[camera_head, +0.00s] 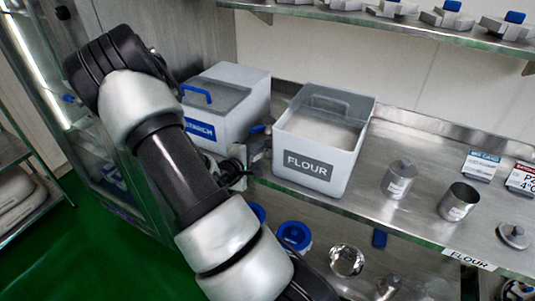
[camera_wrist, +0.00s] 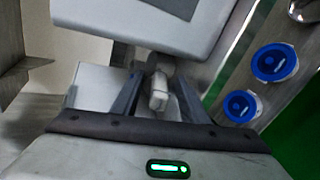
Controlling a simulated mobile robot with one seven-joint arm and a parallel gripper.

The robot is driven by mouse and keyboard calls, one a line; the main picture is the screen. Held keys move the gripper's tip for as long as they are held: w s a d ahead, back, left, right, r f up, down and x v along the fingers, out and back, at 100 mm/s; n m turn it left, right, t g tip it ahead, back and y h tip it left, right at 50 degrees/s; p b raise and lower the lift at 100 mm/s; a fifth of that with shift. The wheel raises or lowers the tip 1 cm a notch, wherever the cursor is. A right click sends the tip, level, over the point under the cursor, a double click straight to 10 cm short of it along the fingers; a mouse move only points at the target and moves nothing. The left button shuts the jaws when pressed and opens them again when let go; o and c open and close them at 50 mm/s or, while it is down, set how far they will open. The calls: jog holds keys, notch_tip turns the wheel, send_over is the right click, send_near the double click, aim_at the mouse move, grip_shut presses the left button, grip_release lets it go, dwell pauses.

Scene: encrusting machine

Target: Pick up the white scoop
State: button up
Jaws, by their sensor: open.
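My gripper (camera_wrist: 157,80) is open. In the wrist view, a pale, rounded piece that looks like the white scoop's handle (camera_wrist: 158,92) lies between its two fingers, with gaps on both sides. The rest of this piece is hidden or too blurred to tell. In the head view my gripper (camera_head: 238,166) is at the shelf edge between the starch bin and the flour bin, partly hidden by my arm. I cannot clearly make out the scoop there.
The flour bin (camera_head: 308,168) stands close to the right of my gripper, and the starch bin (camera_head: 225,82) behind it. Metal canisters (camera_head: 398,179) stand on the steel shelf farther right. Blue-topped containers (camera_head: 295,236) sit below. An upper shelf (camera_head: 380,23) holds several blue-knobbed parts.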

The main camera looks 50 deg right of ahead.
jog(key=shift+w+d+f, duration=0.2)
jog(key=shift+w+d, duration=0.05)
jog(key=shift+d, duration=0.4)
grip_shut()
jog(key=shift+r, duration=0.1)
notch_tip(320, 180, up, 28)
jog(key=p, duration=1)
